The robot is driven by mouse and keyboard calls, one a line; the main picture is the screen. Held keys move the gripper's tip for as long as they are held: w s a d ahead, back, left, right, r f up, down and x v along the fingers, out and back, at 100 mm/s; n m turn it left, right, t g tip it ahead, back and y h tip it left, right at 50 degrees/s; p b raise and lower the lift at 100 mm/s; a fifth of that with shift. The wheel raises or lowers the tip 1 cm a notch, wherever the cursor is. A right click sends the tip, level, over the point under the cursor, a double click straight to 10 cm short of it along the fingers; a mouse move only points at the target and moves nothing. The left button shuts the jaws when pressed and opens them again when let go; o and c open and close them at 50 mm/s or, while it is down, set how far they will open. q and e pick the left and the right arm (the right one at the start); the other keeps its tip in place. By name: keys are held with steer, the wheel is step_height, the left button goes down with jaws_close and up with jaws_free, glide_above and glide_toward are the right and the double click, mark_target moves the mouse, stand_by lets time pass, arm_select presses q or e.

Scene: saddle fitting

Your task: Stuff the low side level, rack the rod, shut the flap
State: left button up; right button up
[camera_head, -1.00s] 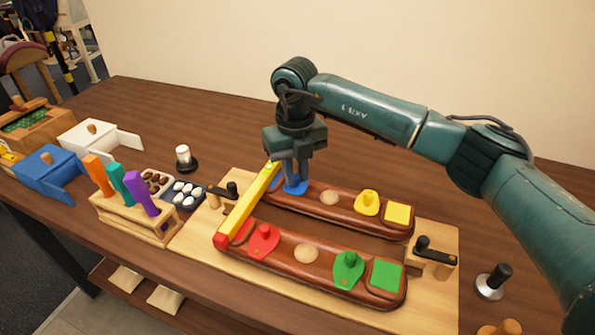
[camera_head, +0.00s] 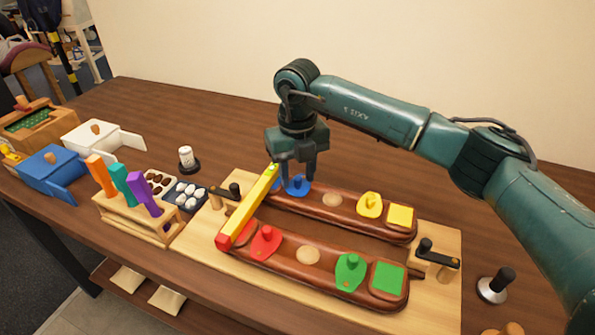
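My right gripper (camera_head: 298,175) is just above the blue flap (camera_head: 297,187) at the far end of the back brown panel (camera_head: 330,203). Its two fingers are apart, with nothing seen between them. The yellow rod (camera_head: 250,205) with a red end lies slanted across the left ends of the back and front panels. The front panel (camera_head: 325,262) carries a red knobbed flap (camera_head: 265,243), a green knobbed flap (camera_head: 350,271) and a green square patch. A yellow knobbed flap (camera_head: 370,205) and yellow square patch are on the back panel. My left gripper is out of view.
A wooden rack (camera_head: 140,215) holds orange, teal and purple handles. Trays of brown (camera_head: 160,183) and white (camera_head: 187,195) lumps lie behind it. Blue (camera_head: 50,168) and white (camera_head: 92,137) boxes stand at left. A black-knobbed tool (camera_head: 494,285) stands at right.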

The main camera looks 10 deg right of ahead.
mark_target(298, 177)
steer(key=shift+r, duration=0.1)
step_height(298, 177, up, 13)
steer(key=b, duration=0.1)
stand_by(0.3)
